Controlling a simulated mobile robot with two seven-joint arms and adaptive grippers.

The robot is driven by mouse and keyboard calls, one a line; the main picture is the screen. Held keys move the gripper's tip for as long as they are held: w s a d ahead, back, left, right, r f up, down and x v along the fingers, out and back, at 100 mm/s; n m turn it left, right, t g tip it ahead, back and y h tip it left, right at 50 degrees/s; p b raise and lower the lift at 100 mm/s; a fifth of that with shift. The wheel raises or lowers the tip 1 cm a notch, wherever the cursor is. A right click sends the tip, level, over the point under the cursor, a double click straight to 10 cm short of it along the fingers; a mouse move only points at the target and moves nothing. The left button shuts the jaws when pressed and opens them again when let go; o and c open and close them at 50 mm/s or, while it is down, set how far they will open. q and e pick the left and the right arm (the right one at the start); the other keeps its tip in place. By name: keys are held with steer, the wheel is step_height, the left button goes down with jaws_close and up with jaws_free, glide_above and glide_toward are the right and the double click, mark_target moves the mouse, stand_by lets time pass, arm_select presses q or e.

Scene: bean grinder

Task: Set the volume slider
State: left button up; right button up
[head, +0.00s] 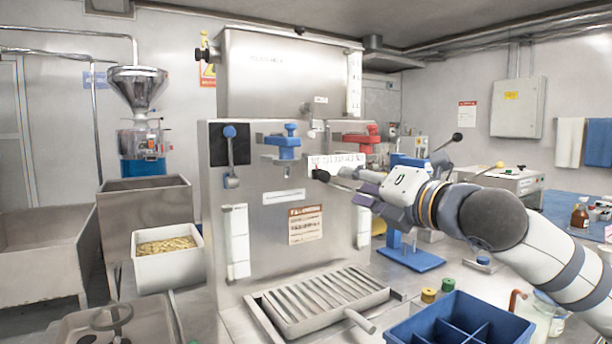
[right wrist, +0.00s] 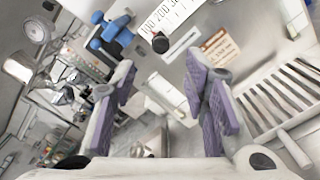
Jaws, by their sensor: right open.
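The volume slider has a white numbered scale (head: 337,160) on the front of the steel machine. Its black knob (head: 320,175) sits just below the left part of the scale. In the right wrist view the scale (right wrist: 170,14) and knob (right wrist: 160,43) show at the top. My right gripper (head: 362,188) is open, in front of the panel and just right of the knob. In the right wrist view its purple-padded fingers (right wrist: 162,82) are spread, with the knob beyond the gap between them. No contact with the knob can be made out. My left gripper is out of view.
A slatted drip tray (head: 325,300) juts out below. A blue divided bin (head: 460,325) stands at the front right. A black lever panel (head: 230,146) is at the machine's left.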

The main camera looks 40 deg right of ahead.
mark_target(326, 178)
steer(key=w, duration=0.7)
steer(key=w+d+b, duration=0.1)
steer(key=w, duration=0.2)
steer(key=shift+w+f, duration=0.2)
steer(key=shift+f, duration=0.15)
steer(key=shift+w+r, duration=0.1)
steer(key=shift+w, duration=0.05)
steer(key=shift+r, duration=0.15)
steer(key=shift+c, duration=0.8)
jaws_close()
